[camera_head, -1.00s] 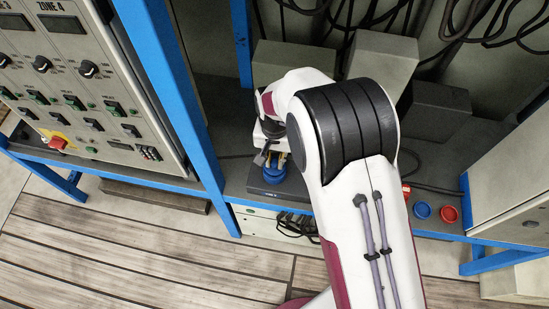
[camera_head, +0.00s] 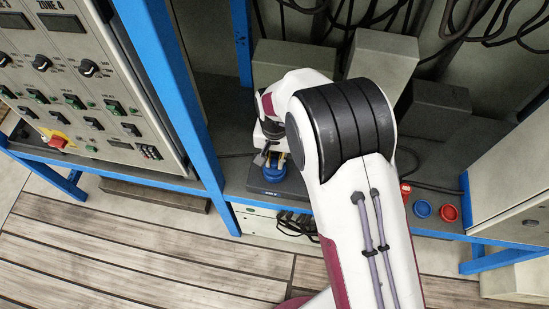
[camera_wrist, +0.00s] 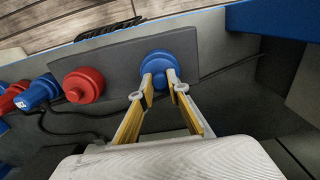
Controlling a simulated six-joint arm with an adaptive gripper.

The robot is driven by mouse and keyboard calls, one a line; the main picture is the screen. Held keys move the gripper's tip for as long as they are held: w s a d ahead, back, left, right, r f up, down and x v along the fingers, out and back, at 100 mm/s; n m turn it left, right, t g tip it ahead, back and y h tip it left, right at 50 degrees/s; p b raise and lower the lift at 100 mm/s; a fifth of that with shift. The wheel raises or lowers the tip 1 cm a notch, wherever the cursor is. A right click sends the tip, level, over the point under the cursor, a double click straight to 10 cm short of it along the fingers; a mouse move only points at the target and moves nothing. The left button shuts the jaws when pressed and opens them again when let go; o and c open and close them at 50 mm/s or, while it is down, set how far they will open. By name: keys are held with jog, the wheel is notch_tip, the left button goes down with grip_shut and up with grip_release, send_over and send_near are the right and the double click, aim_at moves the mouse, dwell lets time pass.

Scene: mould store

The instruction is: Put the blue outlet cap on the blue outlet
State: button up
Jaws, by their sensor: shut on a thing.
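The blue outlet cap (camera_wrist: 168,66) is round and sits between the tips of my gripper (camera_wrist: 160,84) in the wrist view. My gripper's yellow-sided fingers are shut on it. The cap is over the dark grey plate (camera_wrist: 118,62), beside a red round fitting (camera_wrist: 84,86). The blue outlet itself is hidden under the cap, and I cannot tell whether the cap is fully seated. In the head view the blue cap (camera_head: 273,173) shows below my gripper (camera_head: 272,159), above a dark box (camera_head: 262,189) on the shelf.
A blue plug (camera_wrist: 40,93) and a red plug (camera_wrist: 11,97) lie left of the plate in the wrist view. In the head view, round blue (camera_head: 422,209) and red (camera_head: 449,214) pieces sit on the shelf's right. A control panel (camera_head: 85,90) and blue post (camera_head: 180,110) stand left.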

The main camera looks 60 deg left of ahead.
jog(key=shift+f, duration=0.45)
dwell(0.3)
jog(key=o, duration=1)
jog(key=o, duration=0.4)
jog(key=shift+r, duration=0.15)
jog(key=shift+r, duration=3.6)
